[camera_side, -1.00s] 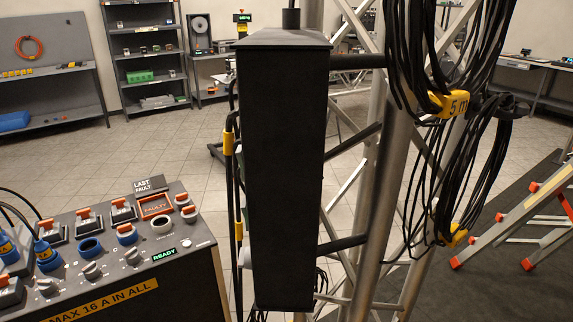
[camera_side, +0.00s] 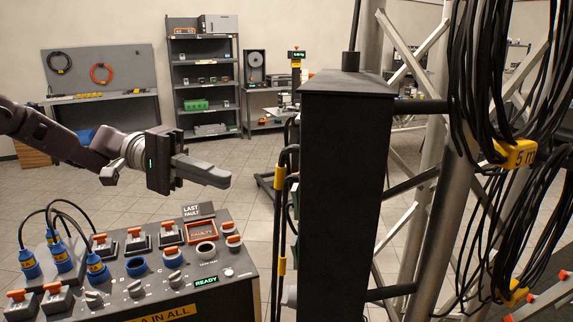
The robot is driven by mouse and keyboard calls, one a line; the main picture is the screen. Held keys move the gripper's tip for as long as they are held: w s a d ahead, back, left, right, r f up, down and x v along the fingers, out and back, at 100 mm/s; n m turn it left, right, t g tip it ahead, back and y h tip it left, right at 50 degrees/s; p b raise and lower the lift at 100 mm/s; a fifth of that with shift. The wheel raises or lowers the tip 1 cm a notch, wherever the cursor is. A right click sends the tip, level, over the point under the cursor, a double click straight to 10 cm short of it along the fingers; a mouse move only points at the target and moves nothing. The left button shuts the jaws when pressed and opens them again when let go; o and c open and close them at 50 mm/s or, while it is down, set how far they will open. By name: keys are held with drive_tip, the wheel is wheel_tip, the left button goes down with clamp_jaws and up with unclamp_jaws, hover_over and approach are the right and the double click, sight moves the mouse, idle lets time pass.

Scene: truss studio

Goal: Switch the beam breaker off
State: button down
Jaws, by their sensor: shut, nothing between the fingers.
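The control panel (camera_side: 228,298) is a dark sloped box at lower left. A back row of orange-capped switches (camera_side: 137,235) stands on it, with more orange-capped switches at its right edge (camera_side: 233,242) and front left (camera_side: 52,292). Their labels are too small to read, so I cannot tell which is the beam breaker.
A tall dark cabinet (camera_side: 345,200) stands right of the panel, beside a metal truss (camera_side: 432,190) with hanging black cables (camera_side: 485,90). Blue plugs (camera_side: 60,252) with cables rise at the panel's left. Shelves (camera_side: 205,75) stand far behind. Open floor lies behind the panel.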

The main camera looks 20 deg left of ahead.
drive_tip(key=w+a+f+n+t+h, duration=0.1)
drive_tip(key=w+a+t+h, duration=0.1)
drive_tip(key=w, duration=0.4)
drive_tip(key=shift+w+a+t+h, duration=0.3)
drive_tip(key=shift+a+t+h, duration=0.15)
drive_tip(key=shift+a, duration=0.7)
drive_tip(key=shift+f, duration=0.1)
drive_tip(key=x, duration=1.4)
drive_tip(key=shift+d+r+y, duration=0.25)
drive_tip(key=shift+d+y, duration=0.25)
drive_tip(key=shift+y, duration=0.05)
drive_tip(key=shift+a, duration=0.1)
